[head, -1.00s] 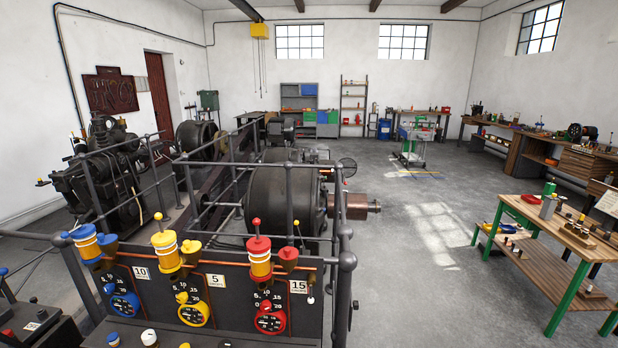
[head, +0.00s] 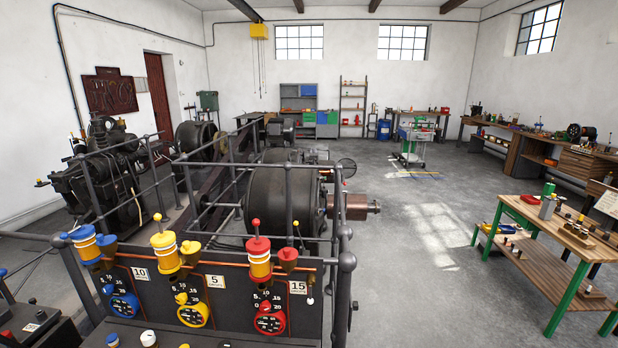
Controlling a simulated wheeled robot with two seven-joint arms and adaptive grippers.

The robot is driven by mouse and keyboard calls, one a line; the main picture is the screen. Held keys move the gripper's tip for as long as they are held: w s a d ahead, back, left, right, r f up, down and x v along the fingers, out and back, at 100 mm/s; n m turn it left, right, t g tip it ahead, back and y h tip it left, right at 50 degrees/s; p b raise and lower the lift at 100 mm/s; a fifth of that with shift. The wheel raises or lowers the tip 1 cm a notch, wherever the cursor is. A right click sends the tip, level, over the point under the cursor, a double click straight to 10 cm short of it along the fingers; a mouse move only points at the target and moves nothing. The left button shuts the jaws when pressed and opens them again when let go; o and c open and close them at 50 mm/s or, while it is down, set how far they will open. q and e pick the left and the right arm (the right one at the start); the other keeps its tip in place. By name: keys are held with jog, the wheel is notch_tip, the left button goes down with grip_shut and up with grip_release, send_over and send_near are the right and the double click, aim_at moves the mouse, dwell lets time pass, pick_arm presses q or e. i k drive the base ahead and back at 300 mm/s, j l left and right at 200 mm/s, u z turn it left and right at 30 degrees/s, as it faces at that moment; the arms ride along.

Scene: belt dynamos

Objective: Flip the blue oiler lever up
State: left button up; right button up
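A blue dial (head: 125,305) sits below the blue oiler, beside a card reading 10. Neither of my grippers is in view.
Grey railings (head: 347,262) rise around the panel, with a large dark dynamo (head: 275,200) behind it. Round knobs (head: 148,338) stand at the panel's front bottom edge. A green-legged workbench (head: 555,235) is at the right. The floor between is clear.

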aim_at(64, 234)
jog(key=u, duration=1.55)
